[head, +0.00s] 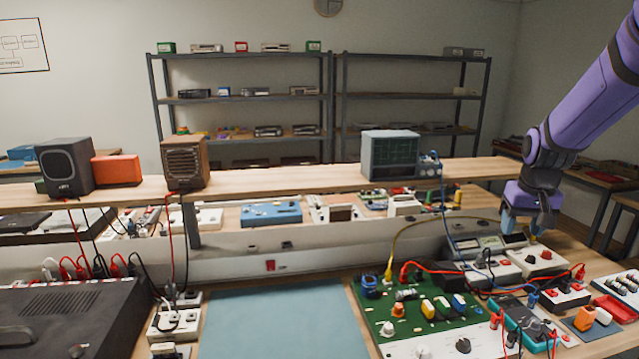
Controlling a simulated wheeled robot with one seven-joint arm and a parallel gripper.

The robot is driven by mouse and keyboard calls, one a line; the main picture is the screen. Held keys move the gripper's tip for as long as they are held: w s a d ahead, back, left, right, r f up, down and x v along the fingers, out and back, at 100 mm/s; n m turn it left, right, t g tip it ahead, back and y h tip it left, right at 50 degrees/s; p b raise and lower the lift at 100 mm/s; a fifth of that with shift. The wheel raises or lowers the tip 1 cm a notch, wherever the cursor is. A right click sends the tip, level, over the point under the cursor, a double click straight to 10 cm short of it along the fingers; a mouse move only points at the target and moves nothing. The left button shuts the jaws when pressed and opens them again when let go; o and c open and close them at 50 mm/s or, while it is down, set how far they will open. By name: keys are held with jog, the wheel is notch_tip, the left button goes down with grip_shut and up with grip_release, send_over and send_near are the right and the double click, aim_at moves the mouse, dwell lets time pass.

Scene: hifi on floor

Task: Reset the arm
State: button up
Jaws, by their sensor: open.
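My arm is purple and comes in from the upper right of the head view. My gripper (521,232) points down at its end, with blue-grey fingers apart and nothing visible between them. It is over the back right of the workbench, near the white boxes with red knobs. A white box with red knobs (537,262) lies just below the fingers. I cannot tell whether the fingertips touch anything there.
A green circuit board (400,318) and loose cables crowd the right. A blue mat (275,325) at front centre is bare.

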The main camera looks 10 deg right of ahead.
jog(key=s+a+r+n+t, duration=0.2)
jog(key=s+a+r, duration=0.8)
jog(key=a, duration=0.2)
jog(key=s+a, duration=0.3)
jog(key=s, duration=0.3)
jog(key=s+a+r+n+t, duration=0.1)
jog(key=s+a, duration=0.2)
jog(key=s, duration=0.4)
jog(key=shift+s+a+r+n+y, duration=0.15)
jog(key=shift+a+r+n+y, duration=0.15)
jog(key=shift+a+y, duration=0.1)
